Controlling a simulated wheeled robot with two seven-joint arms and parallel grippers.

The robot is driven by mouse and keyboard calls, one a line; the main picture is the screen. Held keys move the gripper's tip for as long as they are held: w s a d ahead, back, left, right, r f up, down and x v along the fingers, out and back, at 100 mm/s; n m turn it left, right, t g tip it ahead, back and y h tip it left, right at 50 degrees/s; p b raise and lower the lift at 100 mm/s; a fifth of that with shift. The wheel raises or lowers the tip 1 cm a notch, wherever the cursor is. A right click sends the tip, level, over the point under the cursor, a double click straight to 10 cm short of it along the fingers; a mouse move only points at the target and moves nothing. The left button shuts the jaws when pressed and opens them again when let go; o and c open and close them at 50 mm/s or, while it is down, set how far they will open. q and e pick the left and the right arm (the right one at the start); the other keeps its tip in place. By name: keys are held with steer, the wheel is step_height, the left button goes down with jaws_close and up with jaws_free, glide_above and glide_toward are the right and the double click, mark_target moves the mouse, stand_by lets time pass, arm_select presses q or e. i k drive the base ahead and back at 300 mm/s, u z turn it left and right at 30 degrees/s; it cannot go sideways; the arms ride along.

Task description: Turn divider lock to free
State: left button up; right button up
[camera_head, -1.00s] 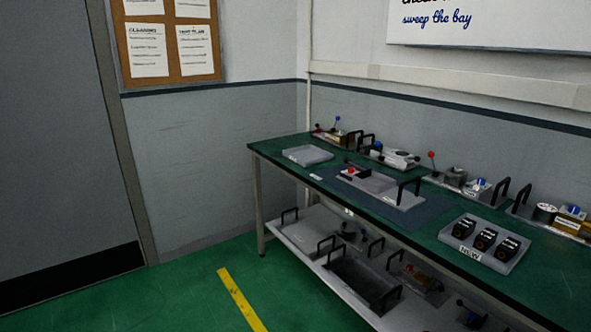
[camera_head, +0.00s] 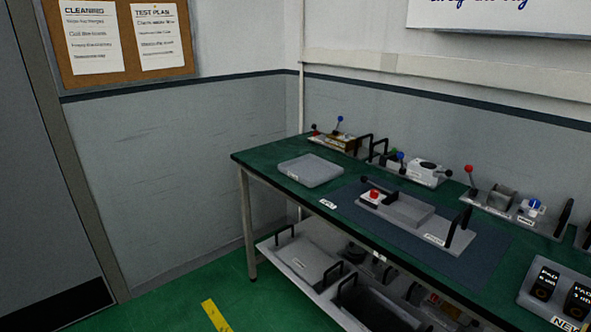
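A grey plate device (camera_head: 418,219) with a red knob (camera_head: 374,194), a small black lever and a black handle lies on the dark mat on the green workbench. Several other devices stand along the back of the bench: one with a blue-tipped lever (camera_head: 338,137), a white one with a rotary knob (camera_head: 427,171), and one with a red-tipped lever (camera_head: 470,180). The labels are too small to read, so I cannot tell which part is the divider lock. Neither of my grippers shows in the head view.
The green workbench (camera_head: 262,158) stands against the wall, with a grey tray (camera_head: 311,170) at its left end. A tray of black blocks (camera_head: 553,291) is at the right. The lower shelf (camera_head: 290,262) holds more devices. The green floor (camera_head: 165,303) at left is clear.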

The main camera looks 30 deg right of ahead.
mark_target(374, 194)
steer(key=z, duration=0.25)
steer(key=i, duration=1.5)
steer(key=z, duration=0.95)
